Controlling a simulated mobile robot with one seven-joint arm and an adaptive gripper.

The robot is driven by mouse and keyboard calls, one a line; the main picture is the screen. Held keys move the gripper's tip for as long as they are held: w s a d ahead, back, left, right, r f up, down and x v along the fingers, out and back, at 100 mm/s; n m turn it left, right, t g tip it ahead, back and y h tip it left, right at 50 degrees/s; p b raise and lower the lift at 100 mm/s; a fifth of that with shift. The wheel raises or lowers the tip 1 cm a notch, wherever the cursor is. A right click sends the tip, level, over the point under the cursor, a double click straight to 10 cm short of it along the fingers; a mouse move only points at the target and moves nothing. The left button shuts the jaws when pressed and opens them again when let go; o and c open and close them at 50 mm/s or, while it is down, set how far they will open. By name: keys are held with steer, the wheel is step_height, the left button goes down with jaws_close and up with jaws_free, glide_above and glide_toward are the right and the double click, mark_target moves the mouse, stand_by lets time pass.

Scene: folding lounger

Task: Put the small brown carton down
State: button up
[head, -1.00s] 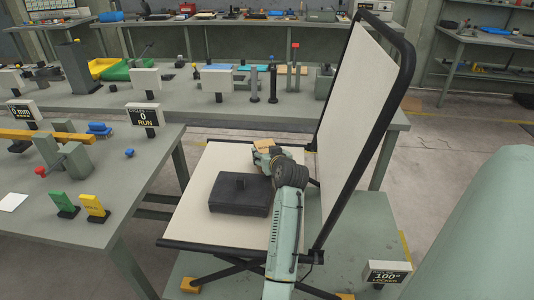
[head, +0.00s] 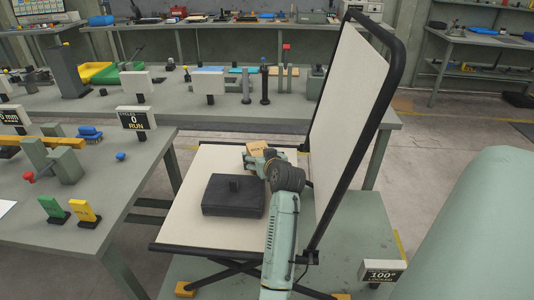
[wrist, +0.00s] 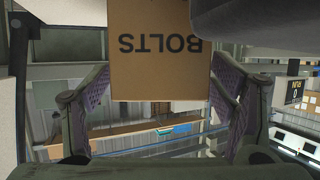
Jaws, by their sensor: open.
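The small brown carton (head: 257,147) is at the far right part of the lounger's pale seat (head: 190,215), close to the raised backrest (head: 345,110). In the wrist view the carton (wrist: 160,60) fills the top middle, with "BOLTS" printed upside down. My gripper (head: 256,160) is at the carton. In the wrist view its jaws (wrist: 160,85) are open, with one finger pad close by each side of the carton. Whether the pads touch it, I cannot tell. The carton's underside is hidden, so its contact with the seat is not clear.
A black box with a knob (head: 233,197) lies on the seat, left of my arm. The backrest stands steeply on the right, beside a sign reading 100° LOCKED (head: 382,271). A grey table (head: 120,205) with small fixtures is on the left.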

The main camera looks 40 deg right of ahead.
steer(key=b+v, duration=0.2)
steer(key=v, duration=0.7)
steer(key=shift+s+a, duration=0.2)
steer(key=shift+s, duration=0.15)
steer(key=shift+w+r, duration=0.1)
steer(key=shift+r, duration=0.05)
